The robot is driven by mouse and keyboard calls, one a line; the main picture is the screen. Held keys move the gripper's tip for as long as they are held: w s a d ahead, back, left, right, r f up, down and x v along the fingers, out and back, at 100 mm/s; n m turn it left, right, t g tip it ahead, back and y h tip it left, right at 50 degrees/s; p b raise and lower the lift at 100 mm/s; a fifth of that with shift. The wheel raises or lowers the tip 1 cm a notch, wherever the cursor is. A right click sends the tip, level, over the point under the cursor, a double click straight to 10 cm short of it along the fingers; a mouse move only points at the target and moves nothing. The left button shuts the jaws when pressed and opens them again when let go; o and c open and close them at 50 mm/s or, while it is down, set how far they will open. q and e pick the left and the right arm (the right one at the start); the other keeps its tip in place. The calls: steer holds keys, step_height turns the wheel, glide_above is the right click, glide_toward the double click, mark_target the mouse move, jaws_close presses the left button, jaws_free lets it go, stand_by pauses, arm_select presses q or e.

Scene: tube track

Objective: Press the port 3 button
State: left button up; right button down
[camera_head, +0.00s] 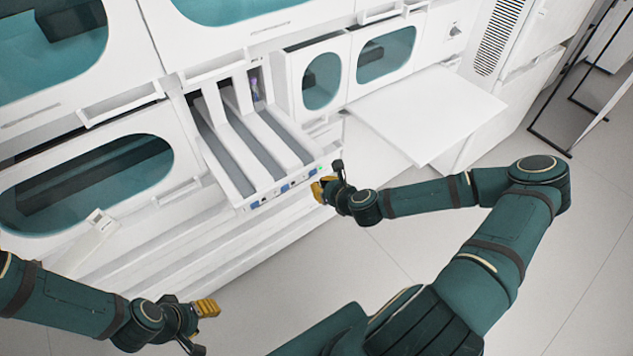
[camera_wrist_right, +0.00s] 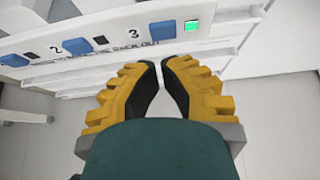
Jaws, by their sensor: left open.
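The port 3 button (camera_wrist_right: 162,30) is a blue square right of the printed "3" on the white front panel of the pulled-out rack (camera_head: 283,187), with a lit green lamp to its right. My right gripper (camera_wrist_right: 160,64) is shut and empty, its yellow-and-black fingertips close together just below the button in the right wrist view. A gap shows in the picture between the tips and the button; I cannot tell the depth. In the head view the right gripper (camera_head: 320,188) is at the panel's right end. My left gripper (camera_head: 205,326) is open and empty, low at the left.
The port 2 button (camera_wrist_right: 78,46) sits to the left on the same panel. The rack has several grey channels, with a small purple object (camera_head: 255,88) at the back of one. A white shelf (camera_head: 428,112) juts out to the right. The floor in front is clear.

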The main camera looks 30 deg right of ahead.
mark_target(313, 173)
steer(key=shift+w+a, duration=0.1)
steer(key=shift+w, duration=1.15)
arm_select(q)
steer(key=shift+f, duration=0.15)
arm_select(e)
steer(key=shift+w+r, duration=0.1)
